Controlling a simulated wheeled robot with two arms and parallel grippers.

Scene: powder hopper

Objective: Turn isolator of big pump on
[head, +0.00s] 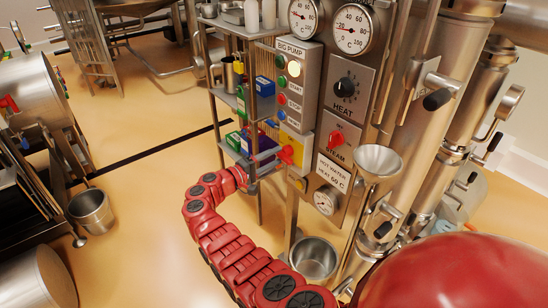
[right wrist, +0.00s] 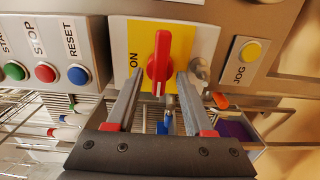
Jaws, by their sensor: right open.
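The big pump's isolator is a red rotary knob (right wrist: 159,58) on a yellow plate (right wrist: 138,42) with a grey border. It also shows in the head view (head: 286,155), low on the BIG PUMP panel (head: 291,86). In the right wrist view the knob stands upright, its white mark at the lower end, and the word ON is to its left. My right gripper (right wrist: 158,82) is open, its fingers to either side of the knob's lower end with gaps visible. In the head view the right gripper (head: 268,163) is at the panel, partly hard to make out. My left gripper is not seen.
STOP (right wrist: 46,72) and RESET (right wrist: 78,74) buttons sit left of the plate, a yellow JOG button (right wrist: 251,51) right. A shelf rack (head: 228,98) with coloured boxes stands left of the panel. A metal funnel (head: 379,160) and bucket (head: 314,258) are to the right and below.

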